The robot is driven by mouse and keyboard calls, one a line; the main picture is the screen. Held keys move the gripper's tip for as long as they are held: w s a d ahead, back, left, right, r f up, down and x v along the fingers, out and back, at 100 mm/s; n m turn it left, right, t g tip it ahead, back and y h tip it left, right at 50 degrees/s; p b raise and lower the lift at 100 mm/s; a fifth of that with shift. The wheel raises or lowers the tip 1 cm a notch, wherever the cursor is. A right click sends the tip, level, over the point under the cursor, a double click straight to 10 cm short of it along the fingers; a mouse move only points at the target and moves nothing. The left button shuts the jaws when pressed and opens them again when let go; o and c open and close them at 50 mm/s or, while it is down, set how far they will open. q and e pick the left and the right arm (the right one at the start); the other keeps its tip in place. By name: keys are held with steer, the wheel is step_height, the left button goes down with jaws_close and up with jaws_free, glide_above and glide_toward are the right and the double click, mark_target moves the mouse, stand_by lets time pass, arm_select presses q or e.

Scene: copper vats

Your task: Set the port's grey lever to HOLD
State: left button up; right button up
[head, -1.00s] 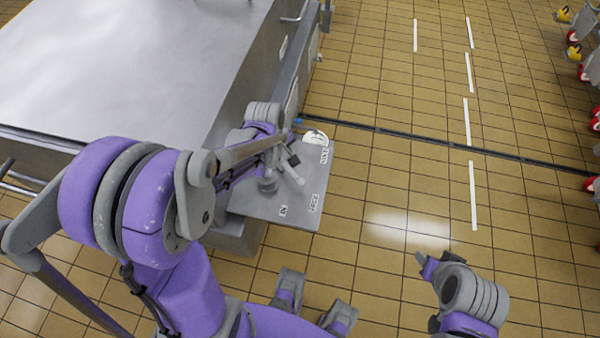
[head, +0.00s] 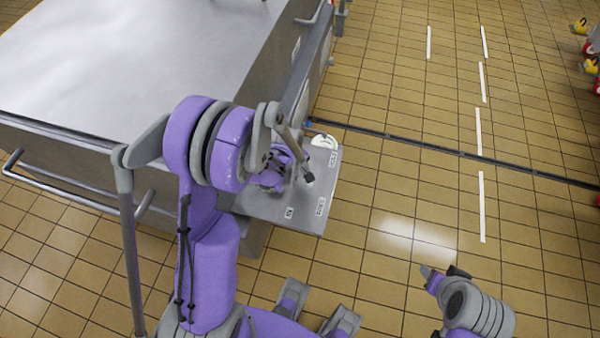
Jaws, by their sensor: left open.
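The port is a grey plate (head: 265,206) fixed to the side of the steel vat. It carries small printed labels. The far one (head: 334,157) seems to read HOLD, while the middle label (head: 320,206) and near label (head: 288,212) are too small to read surely. My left gripper (head: 297,168) is open over the plate, close to where the grey lever stands. My arm and gripper hide most or all of the lever, so its setting and any contact cannot be told. My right gripper (head: 443,277) is over the floor at lower right, away from the port; its jaws are unclear.
The large steel vat (head: 140,60) fills the upper left, with a rail (head: 75,197) along its near side. The tiled floor (head: 390,190) to the right is open, crossed by a dark drain strip (head: 430,147).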

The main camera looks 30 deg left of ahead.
arm_select(q)
jaws_close()
stand_by(1.4)
